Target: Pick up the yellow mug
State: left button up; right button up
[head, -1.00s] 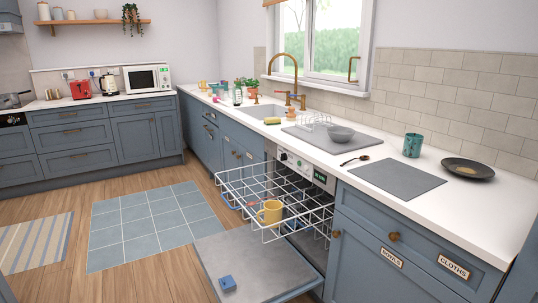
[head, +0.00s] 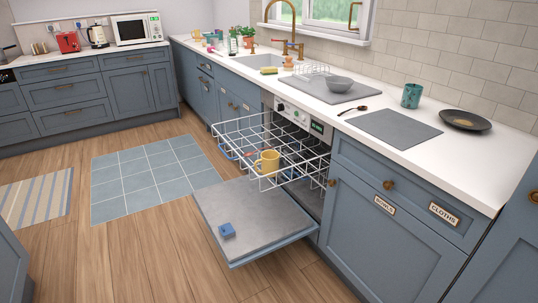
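The yellow mug (head: 268,161) stands upright in the pulled-out white wire rack (head: 226,144) of the dishwasher, near the rack's front right part. Rack wires cross in front of its lower half. The dishwasher door (head: 257,222) is folded down below the rack. Neither of my grippers shows in the head view.
A blue block (head: 227,230) lies on the open door. On the counter above are a grey bowl (head: 340,83), a spoon (head: 352,112), a teal cup (head: 411,95), a grey mat (head: 394,129) and a black plate (head: 465,121).

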aim_at(266, 165)
jog(key=u, duration=0.55)
jog(key=i, duration=1.15)
jog(key=u, duration=0.35)
